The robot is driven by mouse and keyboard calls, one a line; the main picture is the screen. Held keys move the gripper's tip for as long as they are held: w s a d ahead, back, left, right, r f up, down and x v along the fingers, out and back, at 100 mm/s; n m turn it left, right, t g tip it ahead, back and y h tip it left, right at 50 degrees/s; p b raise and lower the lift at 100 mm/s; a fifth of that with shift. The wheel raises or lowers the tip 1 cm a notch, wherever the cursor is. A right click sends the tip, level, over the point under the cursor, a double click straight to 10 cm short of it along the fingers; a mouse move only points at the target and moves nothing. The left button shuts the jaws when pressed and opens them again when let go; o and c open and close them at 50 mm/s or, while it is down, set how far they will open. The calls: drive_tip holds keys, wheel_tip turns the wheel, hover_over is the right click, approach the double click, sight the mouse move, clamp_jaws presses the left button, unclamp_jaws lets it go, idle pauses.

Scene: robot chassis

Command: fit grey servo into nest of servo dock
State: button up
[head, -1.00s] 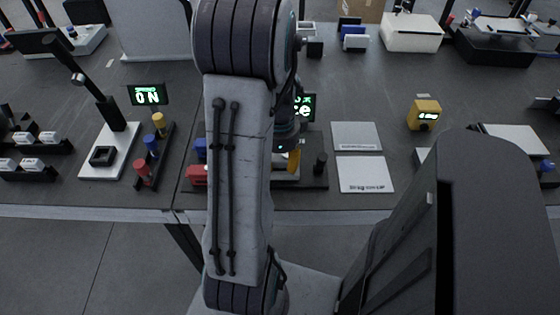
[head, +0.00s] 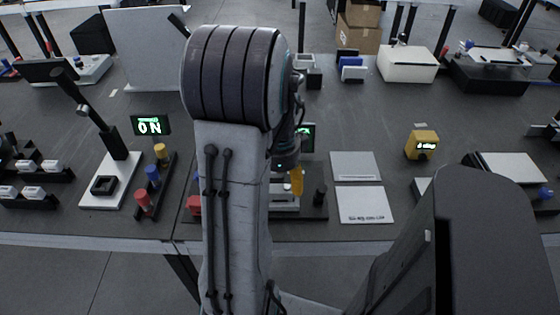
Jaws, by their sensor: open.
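My gripper (head: 284,168) shows only in part, past the right side of my own arm. It hangs over a dark base (head: 315,214) with a pale grey block (head: 285,199) at its middle. I cannot tell whether this station is the servo dock, and its nest is hidden. A yellow piece (head: 296,181) shows just beside the gripper. I cannot tell whether the gripper touches it. The gripper is open, with its fingertips mostly hidden. I cannot clearly pick out the grey servo; several small pale blocks (head: 33,192) sit in dark racks at the far left.
A black post (head: 320,195) stands at the base's right. Two light panels (head: 362,206) lie right of it. A yellow display box (head: 422,145) stands farther right. At left are a white stand (head: 112,188) and a red, a blue and a yellow peg (head: 161,151). Bare table lies behind the panels.

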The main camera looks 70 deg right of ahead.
sight(280, 191)
wheel_tip(280, 191, up, 8)
drive_tip(key=p, duration=0.1)
drive_tip(key=shift+f, duration=0.15)
drive_tip(key=w+a+r+n+t, duration=0.1)
drive_tip(key=w+a+r+n, duration=0.2)
drive_tip(key=w+a+n, duration=1.05)
drive_tip(key=a+n+t, duration=0.2)
drive_tip(key=a+n, duration=1.6)
drive_tip(key=n, duration=0.1)
drive_tip(key=shift+s+a, duration=0.15)
drive_tip(key=shift+r, duration=0.2)
